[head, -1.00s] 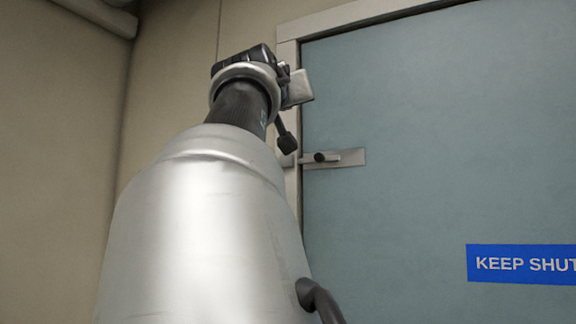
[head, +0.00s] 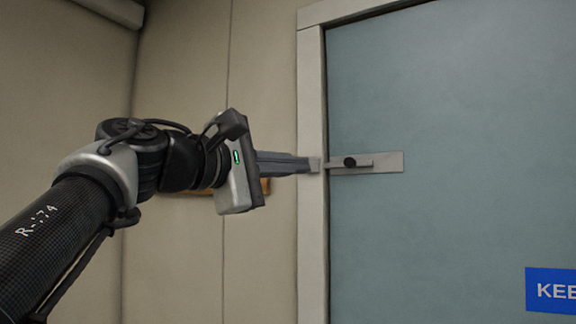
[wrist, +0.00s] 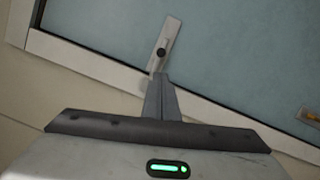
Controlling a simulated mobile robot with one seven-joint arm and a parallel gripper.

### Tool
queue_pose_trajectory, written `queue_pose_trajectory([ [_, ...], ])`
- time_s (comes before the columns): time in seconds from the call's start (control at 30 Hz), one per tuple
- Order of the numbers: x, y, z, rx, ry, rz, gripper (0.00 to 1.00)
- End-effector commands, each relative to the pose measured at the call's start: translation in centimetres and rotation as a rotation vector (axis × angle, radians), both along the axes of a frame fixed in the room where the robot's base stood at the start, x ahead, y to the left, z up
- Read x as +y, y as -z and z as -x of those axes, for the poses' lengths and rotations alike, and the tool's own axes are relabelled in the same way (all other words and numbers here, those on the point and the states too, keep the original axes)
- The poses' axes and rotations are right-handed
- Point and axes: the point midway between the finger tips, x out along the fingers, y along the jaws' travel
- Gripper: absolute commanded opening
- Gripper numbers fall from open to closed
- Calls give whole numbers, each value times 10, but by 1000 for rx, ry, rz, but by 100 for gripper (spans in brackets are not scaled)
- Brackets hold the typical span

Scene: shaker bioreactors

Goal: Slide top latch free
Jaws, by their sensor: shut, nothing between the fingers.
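The top latch (head: 385,163) is a flat grey plate with a sliding bolt and a dark round knob (head: 350,162), mounted on the blue-grey door (head: 460,90) at its left edge. The bolt reaches left to the pale door frame (head: 312,230). My gripper (head: 318,165) is shut and empty, its fingertips at the frame by the bolt's left end. In the wrist view the closed fingers (wrist: 160,78) point at the lower end of the latch (wrist: 169,38), with the knob (wrist: 161,52) just beyond them. I cannot tell whether the fingertips touch the bolt.
A blue sign (head: 552,290) reading "KEE" is on the door at the lower right. A brownish-orange strip (head: 200,190) shows on the beige wall behind my gripper. Another metal fitting (wrist: 309,117) is at the right edge of the wrist view.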

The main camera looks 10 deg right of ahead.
Motion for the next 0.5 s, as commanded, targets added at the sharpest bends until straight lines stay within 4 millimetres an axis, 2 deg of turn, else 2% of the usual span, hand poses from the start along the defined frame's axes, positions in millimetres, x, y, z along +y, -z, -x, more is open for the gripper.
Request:
queue_pose_trajectory([
  [0.17, -5, -1, -5, -1, -1, -2, 0],
  [0.5, -49, -5, -42, -1, 0, -2, 0],
])
